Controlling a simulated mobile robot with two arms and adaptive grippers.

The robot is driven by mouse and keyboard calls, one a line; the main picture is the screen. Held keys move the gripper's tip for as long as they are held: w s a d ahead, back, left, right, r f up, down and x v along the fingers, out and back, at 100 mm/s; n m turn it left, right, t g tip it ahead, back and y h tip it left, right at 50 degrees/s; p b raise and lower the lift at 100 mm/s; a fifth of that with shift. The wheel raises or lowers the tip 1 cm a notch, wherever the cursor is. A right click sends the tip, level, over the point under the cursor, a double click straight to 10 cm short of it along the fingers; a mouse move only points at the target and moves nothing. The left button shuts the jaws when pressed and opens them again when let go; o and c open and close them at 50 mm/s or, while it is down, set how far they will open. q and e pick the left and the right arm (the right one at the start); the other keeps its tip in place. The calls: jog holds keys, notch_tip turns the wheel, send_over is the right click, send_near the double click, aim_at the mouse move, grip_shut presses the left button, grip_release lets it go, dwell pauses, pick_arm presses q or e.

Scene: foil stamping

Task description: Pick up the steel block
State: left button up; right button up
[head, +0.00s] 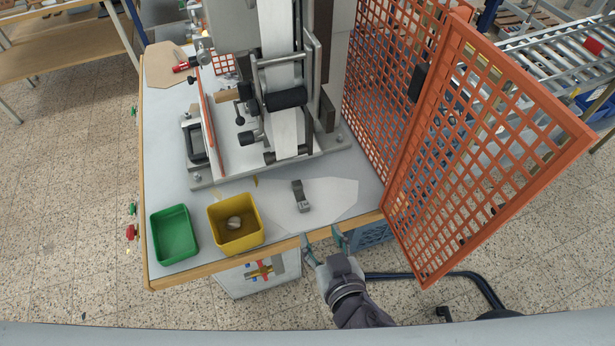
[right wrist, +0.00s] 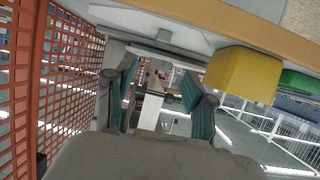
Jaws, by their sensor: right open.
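The steel block (head: 301,197) is a small dark grey piece lying on a pale, angular sheet (head: 335,196) near the front of the table in the head view. My right gripper (head: 321,238) is at the table's front edge, in front of the block and slightly to its right. Its two green-padded fingers are spread apart with nothing between them, and it does not touch the block. The same open fingers show in the right wrist view (right wrist: 160,95), where I cannot make out the block for certain. My left gripper is in neither view.
A yellow bin (head: 218,239) holding a pale lump stands left of the block, with an empty green bin (head: 164,238) further left. The stamping machine (head: 290,130) stands behind. An orange mesh guard (head: 480,140) closes in the right side.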

aim_at(303, 203)
jog(key=b+x, duration=0.1)
jog(key=x, duration=0.6)
jog(key=shift+a+f, duration=0.1)
jog(key=shift+a, duration=0.05)
jog(key=shift+w+f+b, duration=0.15)
jog(key=shift+w+b, duration=0.15)
jog(key=shift+w+a+f+b, duration=0.2)
jog(key=shift+w+f+b, duration=0.2)
jog(key=shift+w, duration=0.1)
jog(key=b+x, duration=0.1)
jog(key=x, duration=0.3)
jog(key=shift+s+r, duration=0.1)
jog(key=shift+s, duration=0.1)
jog(key=shift+c, duration=1.9)
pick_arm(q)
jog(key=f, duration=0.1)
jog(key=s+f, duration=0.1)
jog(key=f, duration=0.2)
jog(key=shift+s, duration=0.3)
pick_arm(e)
grip_shut()
